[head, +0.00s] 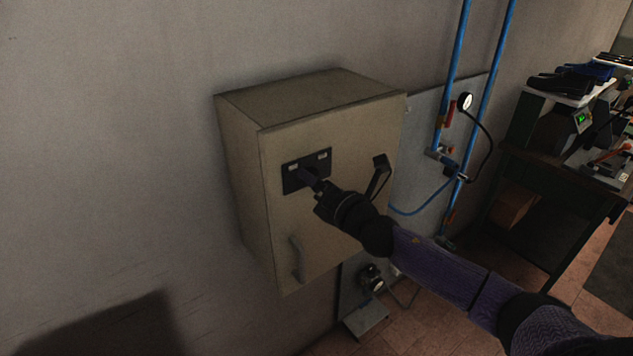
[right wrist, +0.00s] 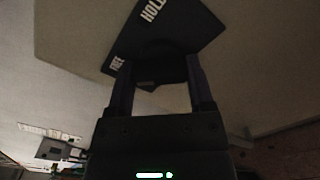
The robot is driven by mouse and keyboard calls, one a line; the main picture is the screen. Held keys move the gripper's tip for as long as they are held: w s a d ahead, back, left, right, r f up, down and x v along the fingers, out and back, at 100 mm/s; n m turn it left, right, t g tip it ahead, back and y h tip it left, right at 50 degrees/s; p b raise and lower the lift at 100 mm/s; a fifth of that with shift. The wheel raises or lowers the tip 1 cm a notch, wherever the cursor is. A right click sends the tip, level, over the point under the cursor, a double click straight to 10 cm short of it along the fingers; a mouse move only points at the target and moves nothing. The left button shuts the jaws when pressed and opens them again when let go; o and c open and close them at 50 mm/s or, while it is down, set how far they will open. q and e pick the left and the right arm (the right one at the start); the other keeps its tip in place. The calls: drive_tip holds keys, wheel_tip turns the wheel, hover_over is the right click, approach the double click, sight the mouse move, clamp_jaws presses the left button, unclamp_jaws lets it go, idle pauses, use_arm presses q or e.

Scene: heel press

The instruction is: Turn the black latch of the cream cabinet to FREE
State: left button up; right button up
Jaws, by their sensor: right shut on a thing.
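The cream cabinet (head: 320,225) hangs on the wall in the middle of the head view. Its door carries a black plate (head: 290,184) with two small pale labels. In the right wrist view the plate (right wrist: 196,22) shows the words HOLD and FREE. My right gripper (head: 316,184) reaches the plate from the lower right. In the right wrist view its two fingers (right wrist: 160,82) are shut on the dark latch (right wrist: 161,62). The latch is dark against the plate and partly hidden by the fingers, so its exact direction is hard to tell. My left gripper is not in view.
A black lever (head: 379,174) stands out on the right of the door, near my right wrist. A grey handle (head: 297,259) is low on the door. Blue pipes, a gauge (head: 465,101) and a dark workbench (head: 560,170) are to the right. The wall at left is clear.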

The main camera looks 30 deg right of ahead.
drive_tip(key=shift+n, duration=0.3)
drive_tip(key=o, duration=1.2)
drive_tip(key=shift+o, duration=0.2)
drive_tip(key=s+b, duration=0.2)
drive_tip(key=s, duration=0.8)
drive_tip(key=shift+d, duration=0.4)
